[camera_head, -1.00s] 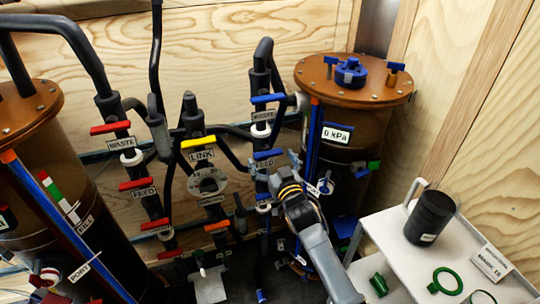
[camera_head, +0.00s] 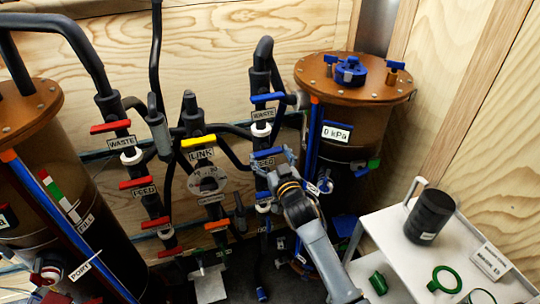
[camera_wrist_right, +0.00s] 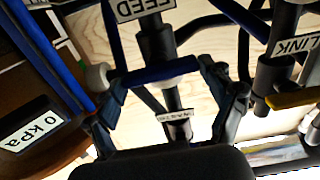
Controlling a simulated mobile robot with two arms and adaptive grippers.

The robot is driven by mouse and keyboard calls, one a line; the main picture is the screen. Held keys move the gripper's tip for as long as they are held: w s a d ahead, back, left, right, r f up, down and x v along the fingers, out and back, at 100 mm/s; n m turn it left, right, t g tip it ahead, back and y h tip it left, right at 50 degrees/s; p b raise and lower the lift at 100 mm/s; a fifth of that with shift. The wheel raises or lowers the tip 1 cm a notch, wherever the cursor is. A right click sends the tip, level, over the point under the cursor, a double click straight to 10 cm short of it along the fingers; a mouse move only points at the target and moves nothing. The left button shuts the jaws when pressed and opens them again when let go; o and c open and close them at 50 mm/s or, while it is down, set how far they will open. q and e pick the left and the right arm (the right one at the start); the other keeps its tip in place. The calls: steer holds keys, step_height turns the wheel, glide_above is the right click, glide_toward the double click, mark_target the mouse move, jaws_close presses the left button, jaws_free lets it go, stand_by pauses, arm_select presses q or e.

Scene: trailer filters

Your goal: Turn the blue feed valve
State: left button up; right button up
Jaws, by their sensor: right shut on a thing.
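The blue feed valve handle (camera_head: 267,153) is a short bar lying across a dark vertical pipe, with a FEED label (camera_head: 265,163) just below it. My right gripper (camera_head: 272,162) is at the handle and shut on it. In the right wrist view the blue bar (camera_wrist_right: 165,71) spans between the two fingers of the gripper (camera_wrist_right: 163,80), one at each end. That view is upside down, with the FEED label (camera_wrist_right: 142,8) at the top. My left gripper is not in view.
A blue WASTE handle (camera_head: 267,98) is above on the same pipe. The yellow LINK handle (camera_head: 198,141) and red handles (camera_head: 138,183) are to the left. The brown filter tank (camera_head: 352,90) with a 0 kPa display (camera_head: 337,132) is close right. A white cart (camera_head: 400,255) stands lower right.

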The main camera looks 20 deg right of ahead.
steer(key=n, duration=0.4)
steer(key=shift+n+p, duration=0.3)
steer(key=n, duration=0.4)
steer(key=shift+a+n, duration=0.15)
steer(key=shift+n, duration=0.15)
steer(key=n, duration=0.4)
steer(key=shift+f, duration=0.1)
steer(key=shift+f+n, duration=0.1)
steer(key=shift+n, duration=2)
steer(key=o, duration=1)
steer(key=shift+o, duration=0.2)
steer(key=shift+s, duration=0.1)
steer(key=s, duration=1.2)
